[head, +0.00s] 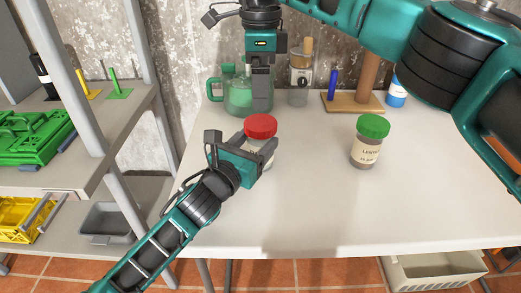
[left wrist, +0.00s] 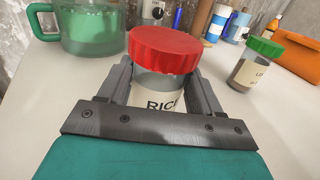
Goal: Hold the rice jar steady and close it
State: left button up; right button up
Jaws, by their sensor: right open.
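The rice jar (head: 262,157) stands on the white table, a clear jar with a cream label reading "RIC…" in the left wrist view (left wrist: 160,103). A red lid (head: 260,126) sits on its mouth; I cannot tell how tightly. It also shows in the left wrist view (left wrist: 165,50). My left gripper (head: 262,160) has its fingers on both sides of the jar body, below the lid, and appears shut on it. My right gripper (head: 261,104) points down just above and behind the lid in the picture; it is open, with its fingers seen edge-on and nothing visible in them.
A green-lidded jar of lentils (head: 367,142) stands to the right. A green glass jug (head: 238,92), a grinder (head: 300,75), a wooden stand (head: 355,101) and a blue bottle (head: 397,92) line the back. The table's front and middle are clear. A shelf (head: 120,130) stands at left.

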aim_at(261, 122)
pick_arm(q)
grip_shut()
pick_arm(e)
jog(key=n, duration=1.8)
jog(key=shift+f, duration=0.1)
jog(key=shift+f, duration=3.9)
jog(key=shift+c, duration=0.2)
